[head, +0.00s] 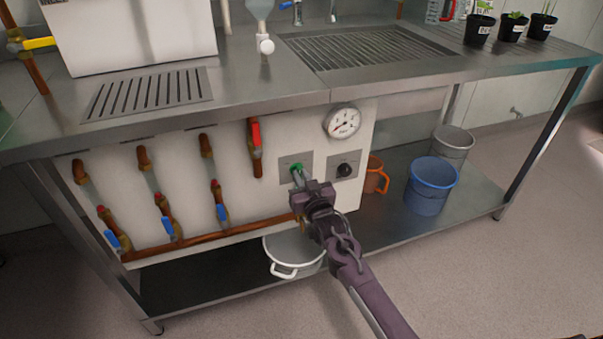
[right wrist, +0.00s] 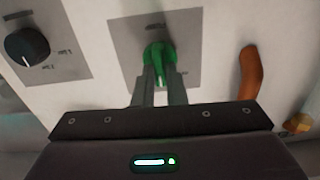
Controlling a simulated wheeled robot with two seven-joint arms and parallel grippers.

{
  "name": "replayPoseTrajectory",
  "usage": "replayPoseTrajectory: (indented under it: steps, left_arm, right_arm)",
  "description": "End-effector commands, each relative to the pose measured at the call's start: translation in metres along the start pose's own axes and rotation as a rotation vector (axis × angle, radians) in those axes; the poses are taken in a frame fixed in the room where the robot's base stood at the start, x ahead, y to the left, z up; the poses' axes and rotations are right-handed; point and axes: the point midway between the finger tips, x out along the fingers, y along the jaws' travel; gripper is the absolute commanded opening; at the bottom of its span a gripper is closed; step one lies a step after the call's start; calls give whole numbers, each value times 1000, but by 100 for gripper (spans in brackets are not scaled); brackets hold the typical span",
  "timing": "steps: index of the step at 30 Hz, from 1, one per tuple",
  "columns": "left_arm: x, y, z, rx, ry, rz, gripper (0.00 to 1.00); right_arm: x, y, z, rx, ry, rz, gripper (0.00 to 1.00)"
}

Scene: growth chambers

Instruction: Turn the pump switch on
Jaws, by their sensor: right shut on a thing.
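The pump switch looks to be the green knob (head: 296,168) on a grey plate on the white panel under the bench. It also shows in the right wrist view (right wrist: 158,54), with a small label above it that I cannot read. My right gripper (head: 300,180) reaches up to it from the front. In the right wrist view its two fingers (right wrist: 160,82) are shut on the green knob, one on each side, and cover its lower part. A black knob (head: 344,170) sits on its own plate beside it, untouched. My left gripper is not in view.
A round gauge (head: 342,121) is above the black knob. A red-handled valve (head: 255,146) and several blue-handled valves on copper pipes are to the left. A white pot (head: 293,253), an orange bucket (head: 376,176) and a blue bucket (head: 431,186) stand on the lower shelf (head: 375,235).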

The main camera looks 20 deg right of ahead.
Motion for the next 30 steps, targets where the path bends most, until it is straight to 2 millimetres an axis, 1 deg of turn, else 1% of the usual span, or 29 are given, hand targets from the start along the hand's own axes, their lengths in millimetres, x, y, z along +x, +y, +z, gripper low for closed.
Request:
replayPoseTrajectory:
  steps: [1,15,21,30]
  left_arm:
    - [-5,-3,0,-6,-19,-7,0]
    - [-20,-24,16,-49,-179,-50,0]
    - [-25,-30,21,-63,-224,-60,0]
    - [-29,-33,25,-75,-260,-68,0]
  right_arm:
    - [0,-1,-2,48,-4,0,0]
    - [0,2,0,480,-4,1,0]
    - [0,2,1,618,-4,0,0]
    - [0,3,2,736,-3,1,0]
